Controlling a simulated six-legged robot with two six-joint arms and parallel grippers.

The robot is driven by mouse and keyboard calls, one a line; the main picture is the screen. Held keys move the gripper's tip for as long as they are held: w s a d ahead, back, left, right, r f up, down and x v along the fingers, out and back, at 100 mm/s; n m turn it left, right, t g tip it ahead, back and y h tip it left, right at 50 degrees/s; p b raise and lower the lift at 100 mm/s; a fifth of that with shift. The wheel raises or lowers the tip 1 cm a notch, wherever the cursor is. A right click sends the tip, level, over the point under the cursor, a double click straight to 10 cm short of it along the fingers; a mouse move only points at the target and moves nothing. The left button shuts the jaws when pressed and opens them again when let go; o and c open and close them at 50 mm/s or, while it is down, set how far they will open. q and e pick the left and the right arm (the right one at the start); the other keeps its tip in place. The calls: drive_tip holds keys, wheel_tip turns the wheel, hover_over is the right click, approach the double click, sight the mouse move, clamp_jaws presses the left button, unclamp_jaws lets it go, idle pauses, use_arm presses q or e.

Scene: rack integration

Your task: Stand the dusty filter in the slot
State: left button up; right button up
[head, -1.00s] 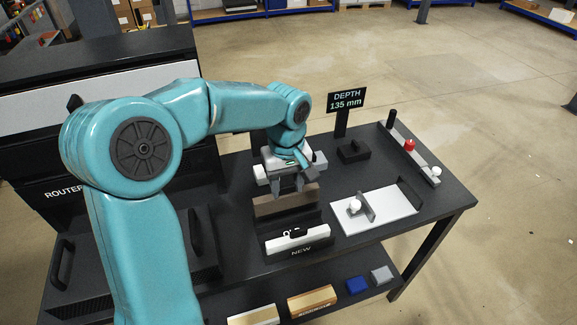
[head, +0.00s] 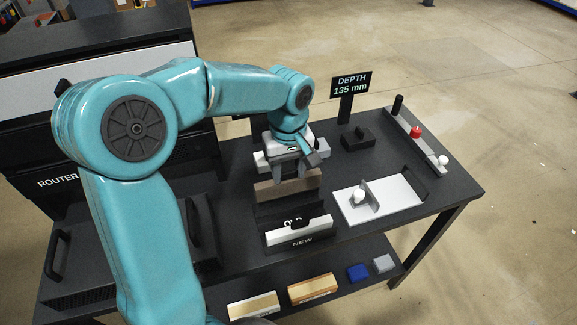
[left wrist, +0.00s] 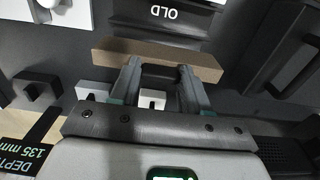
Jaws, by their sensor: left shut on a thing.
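The dusty filter (head: 290,186) is a brown bar with a flat face, held level behind the black slot marked OLD (head: 284,212). My left gripper (head: 286,174) is shut on it from above; its two fingers (left wrist: 159,74) meet the brown bar (left wrist: 205,66) in the left wrist view. The OLD lettering (left wrist: 163,12) lies beyond the bar there, apart from it. I cannot tell how high the filter is above the table. A white filter (head: 300,230) stands in front, in the slot marked NEW. My right gripper is not in view.
A DEPTH 135 mm sign (head: 351,86) stands at the back. A white plate with a knob (head: 385,199) and a strip with coloured knobs (head: 417,135) lie to the right. A dark cabinet (head: 100,120) is at the left. Wood-coloured and blue blocks are on the lower shelf.

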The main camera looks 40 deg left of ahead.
sight(288, 190)
use_arm(q)
wheel_tip(288, 190, down, 6)
drive_tip(key=b, duration=0.5)
drive_tip(key=shift+f, duration=0.25)
drive_tip(key=shift+w+f, duration=0.1)
drive_tip(key=shift+f, duration=0.15)
drive_tip(key=shift+r, duration=0.1)
drive_tip(key=shift+f+b, duration=0.35)
drive_tip(key=o, duration=1.2)
